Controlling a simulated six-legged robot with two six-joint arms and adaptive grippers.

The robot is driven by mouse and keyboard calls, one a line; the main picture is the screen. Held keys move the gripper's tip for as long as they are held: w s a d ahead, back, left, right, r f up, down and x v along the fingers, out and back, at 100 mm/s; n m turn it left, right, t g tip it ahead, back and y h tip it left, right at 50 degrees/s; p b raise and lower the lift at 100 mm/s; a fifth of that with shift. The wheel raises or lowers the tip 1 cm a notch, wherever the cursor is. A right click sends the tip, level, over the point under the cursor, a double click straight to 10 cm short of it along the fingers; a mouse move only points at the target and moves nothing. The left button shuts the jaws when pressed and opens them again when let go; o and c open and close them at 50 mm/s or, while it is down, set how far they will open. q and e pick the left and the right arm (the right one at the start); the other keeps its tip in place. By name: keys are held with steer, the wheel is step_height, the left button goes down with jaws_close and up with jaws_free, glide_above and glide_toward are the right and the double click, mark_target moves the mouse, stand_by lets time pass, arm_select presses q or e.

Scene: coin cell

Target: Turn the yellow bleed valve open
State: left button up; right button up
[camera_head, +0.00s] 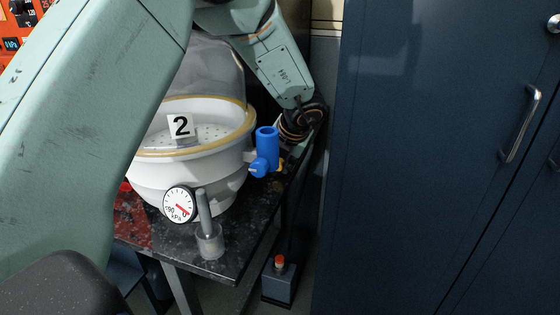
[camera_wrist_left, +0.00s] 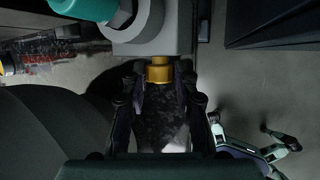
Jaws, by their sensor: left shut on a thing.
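The yellow bleed valve (camera_head: 281,163) shows as a small yellow bit behind the blue fitting (camera_head: 266,150) on the right side of the white vessel (camera_head: 150,170). In the left wrist view the valve is a gold-yellow knob (camera_wrist_left: 158,70) below a grey block (camera_wrist_left: 155,38). My left gripper (camera_head: 291,146) is at the valve, its fingertips largely hidden in the head view. In the wrist view its dark fingers (camera_wrist_left: 162,84) stand on both sides of the knob, shut on it. The handle's exact angle cannot be told. My right gripper is not in view.
A dial gauge (camera_head: 180,204) and a grey rod in a clear holder (camera_head: 209,238) stand at the vessel's front. The dark speckled bench (camera_head: 240,235) ends close to the right. A blue cabinet (camera_head: 430,150) stands beyond. A box with a red button (camera_head: 279,276) is low down.

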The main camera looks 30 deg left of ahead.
arm_select(q)
jaws_close()
steer(key=shift+d+f+m+g+y+p, duration=0.15)
steer(key=shift+y+p, duration=0.2)
steer(key=shift+y, duration=0.3)
steer(key=shift+d+r+m+g+y+p, duration=0.15)
steer(key=shift+y+p, duration=0.15)
steer(key=shift+y, duration=0.35)
steer(key=shift+a+f, duration=0.1)
steer(key=shift+f, duration=0.05)
steer(key=o, duration=0.8)
jaws_free()
steer(key=shift+c, duration=0.2)
steer(key=v, duration=1.2)
